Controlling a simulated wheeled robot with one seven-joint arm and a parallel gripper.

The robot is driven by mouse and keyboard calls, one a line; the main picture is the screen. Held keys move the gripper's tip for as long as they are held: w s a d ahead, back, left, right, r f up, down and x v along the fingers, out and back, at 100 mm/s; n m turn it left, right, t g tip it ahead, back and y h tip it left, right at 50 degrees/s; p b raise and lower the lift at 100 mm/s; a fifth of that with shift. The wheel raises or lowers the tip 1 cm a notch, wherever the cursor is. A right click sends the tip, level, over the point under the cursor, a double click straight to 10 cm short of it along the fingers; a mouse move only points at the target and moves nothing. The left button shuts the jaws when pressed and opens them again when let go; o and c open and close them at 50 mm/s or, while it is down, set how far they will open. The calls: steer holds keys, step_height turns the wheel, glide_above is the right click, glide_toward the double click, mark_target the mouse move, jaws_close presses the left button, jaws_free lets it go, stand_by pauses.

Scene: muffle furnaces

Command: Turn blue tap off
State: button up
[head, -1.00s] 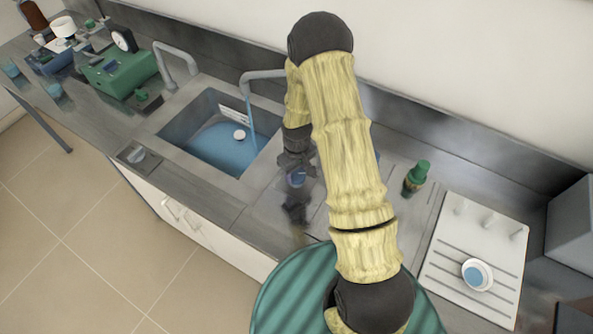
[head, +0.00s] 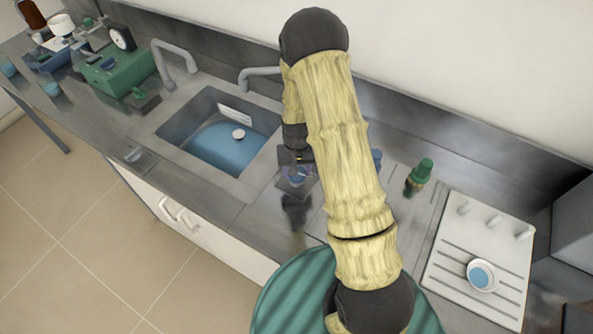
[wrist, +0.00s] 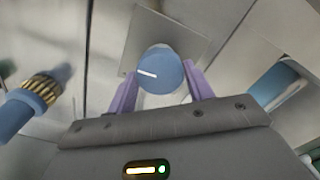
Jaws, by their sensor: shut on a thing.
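The blue tap knob (wrist: 160,66) is round with a white line across its top. It stands on a square plate on the counter, right of the sink. In the wrist view my gripper (wrist: 158,78) has its two purple fingers on either side of the knob, shut on it. The white line lies nearly level in that view. In the head view the knob (head: 297,177) shows small under my gripper (head: 297,165), partly hidden by it. The nearer curved spout (head: 262,73) is partly hidden by my arm. No water stream shows below it.
The sink (head: 172,130) holds blue water (head: 220,150) and a white round piece (head: 239,134). A blue fitting with a brass ring (wrist: 38,92) is close on the left in the wrist view. A green-capped bottle (head: 420,176) and a white drying rack (head: 447,262) stand to the right.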

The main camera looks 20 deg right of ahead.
steer(key=shift+w+r+m, duration=0.15)
steer(key=shift+w+m, duration=0.05)
steer(key=shift+m, duration=0.2)
steer(key=o, duration=1)
steer(key=shift+s, duration=0.1)
steer(key=shift+c, duration=0.2)
step_height(320, 180, up, 17)
steer(key=b, duration=0.2)
steer(key=shift+r+b, duration=0.15)
steer(key=shift+b, duration=0.15)
steer(key=s+r+n+t, duration=0.2)
steer(key=s, duration=1.3)
steer(key=shift+s+d+t, duration=0.15)
steer(key=shift+s+t, duration=0.05)
steer(key=shift+t, duration=0.1)
